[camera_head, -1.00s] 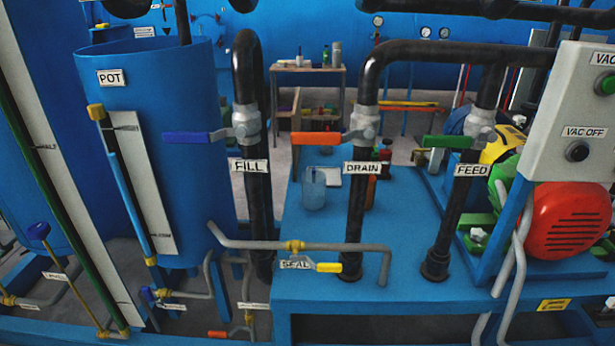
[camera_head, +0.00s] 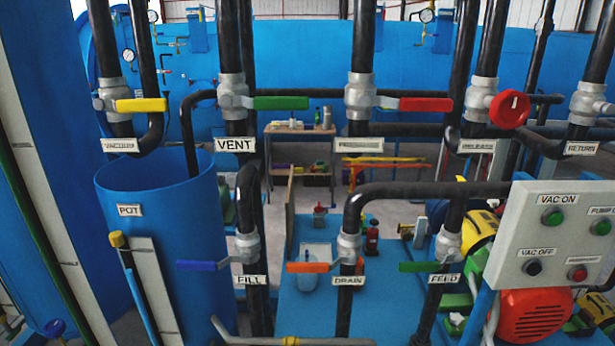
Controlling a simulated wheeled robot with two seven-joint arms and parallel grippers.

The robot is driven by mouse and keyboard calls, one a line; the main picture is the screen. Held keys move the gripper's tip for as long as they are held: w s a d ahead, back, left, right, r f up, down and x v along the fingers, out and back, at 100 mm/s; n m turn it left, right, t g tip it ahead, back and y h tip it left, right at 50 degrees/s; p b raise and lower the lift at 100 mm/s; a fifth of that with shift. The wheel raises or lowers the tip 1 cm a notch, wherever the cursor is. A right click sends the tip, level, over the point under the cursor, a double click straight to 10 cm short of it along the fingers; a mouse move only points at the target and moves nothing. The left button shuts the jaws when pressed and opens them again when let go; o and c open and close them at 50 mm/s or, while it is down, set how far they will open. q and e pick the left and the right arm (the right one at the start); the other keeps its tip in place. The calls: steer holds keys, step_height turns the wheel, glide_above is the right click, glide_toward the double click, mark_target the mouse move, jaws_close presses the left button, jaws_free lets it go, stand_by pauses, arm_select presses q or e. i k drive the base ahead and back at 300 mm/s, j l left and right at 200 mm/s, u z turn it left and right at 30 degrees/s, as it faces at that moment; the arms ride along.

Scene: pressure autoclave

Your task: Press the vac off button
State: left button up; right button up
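The vac off button (camera_head: 533,268) is a small round black button on the grey control panel (camera_head: 512,240) at the right of the head view. A "VAC OFF" label (camera_head: 537,251) sits just above it. The vac on button (camera_head: 553,217), green, is above that on the same panel. Nothing covers the vac off button. Neither of my grippers shows in the head view.
The panel also has another green button (camera_head: 601,227) and a red button (camera_head: 578,274). Black pipes with coloured valve handles, such as the green feed handle (camera_head: 421,267), stand left of the panel. A red motor (camera_head: 535,315) sits below it.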

mark_target(533, 269)
steer(key=z, duration=1.4)
